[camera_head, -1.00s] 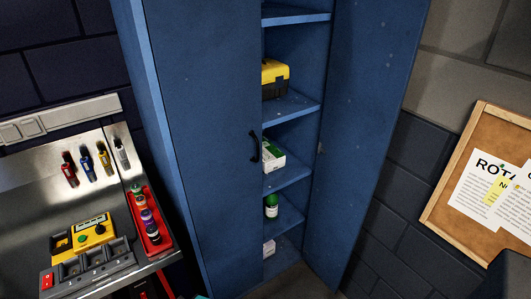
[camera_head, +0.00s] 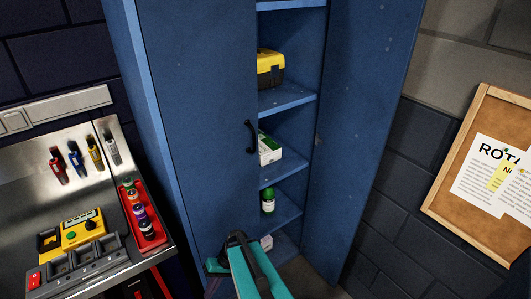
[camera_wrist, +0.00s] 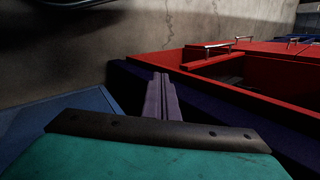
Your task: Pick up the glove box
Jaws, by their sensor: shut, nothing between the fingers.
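The glove box, a white box with green on it (camera_head: 269,149), sits on a middle shelf inside the blue cabinet (camera_head: 190,110). The edge of the closed left door hides its left part. My gripper (camera_wrist: 161,82) shows in the wrist view as two purple fingers shut together with nothing between them. It points at a red tool chest and is not near the glove box. In the head view my teal arm (camera_head: 250,268) stands low in front of the cabinet. The glove box is not in the wrist view.
A black handle (camera_head: 250,136) sticks out from the closed door. The right door (camera_head: 365,120) is open. A yellow toolbox (camera_head: 270,66) is above the glove box, a green-capped bottle (camera_head: 268,200) below. A steel bench (camera_head: 60,215) stands left. The red chest (camera_wrist: 225,65) is close to my gripper.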

